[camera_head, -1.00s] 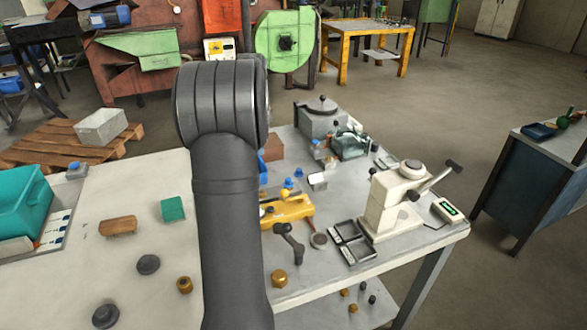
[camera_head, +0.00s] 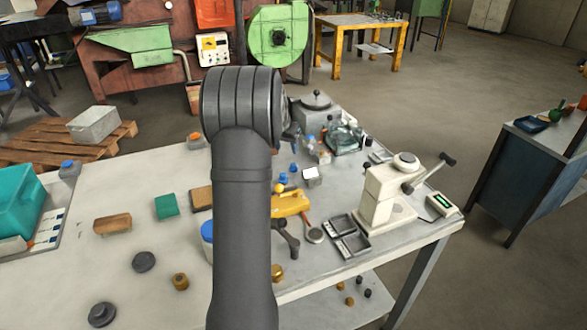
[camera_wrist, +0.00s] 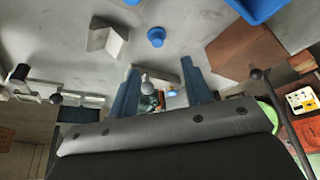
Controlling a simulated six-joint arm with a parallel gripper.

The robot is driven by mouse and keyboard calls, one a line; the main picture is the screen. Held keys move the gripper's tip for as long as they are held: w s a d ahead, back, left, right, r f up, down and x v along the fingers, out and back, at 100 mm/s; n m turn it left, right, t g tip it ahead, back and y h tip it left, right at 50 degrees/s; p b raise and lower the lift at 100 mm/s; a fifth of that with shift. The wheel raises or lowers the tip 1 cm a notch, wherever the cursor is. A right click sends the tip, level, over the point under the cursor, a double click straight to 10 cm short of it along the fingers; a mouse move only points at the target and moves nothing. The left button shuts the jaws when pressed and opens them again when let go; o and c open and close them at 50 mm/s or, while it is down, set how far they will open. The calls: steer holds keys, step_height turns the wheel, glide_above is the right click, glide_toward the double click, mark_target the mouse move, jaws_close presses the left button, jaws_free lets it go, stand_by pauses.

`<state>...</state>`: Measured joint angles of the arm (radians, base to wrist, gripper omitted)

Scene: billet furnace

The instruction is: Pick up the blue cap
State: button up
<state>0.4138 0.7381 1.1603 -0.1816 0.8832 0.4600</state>
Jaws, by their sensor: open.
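A small blue cap (camera_wrist: 156,37) stands on the grey tabletop in the wrist view, ahead of my fingertips and apart from them. A second blue item (camera_wrist: 131,2) is cut off at the top edge. In the head view, two small blue caps, one farther back (camera_head: 293,167) and one nearer (camera_head: 282,178), sit just right of my arm; I cannot tell which one matches. My gripper (camera_wrist: 160,68) is open, with blue fingers spread and nothing held between them.
A pale block (camera_wrist: 107,38) lies left of the cap, and a brown block (camera_wrist: 245,52) and a blue bin (camera_wrist: 260,8) lie right. In the head view, a yellow tool (camera_head: 290,203), black trays (camera_head: 349,236) and a white press (camera_head: 390,195) stand right of my arm.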

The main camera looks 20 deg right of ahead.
glide_above(293, 164)
steer(key=s+a, duration=0.2)
steer(key=f, duration=0.5)
steer(key=shift+w+a+f, duration=0.1)
steer(key=shift+a+f, duration=0.05)
steer(key=shift+a, duration=0.05)
steer(key=x, duration=0.5)
steer(key=shift+d, duration=0.35)
jaws_close()
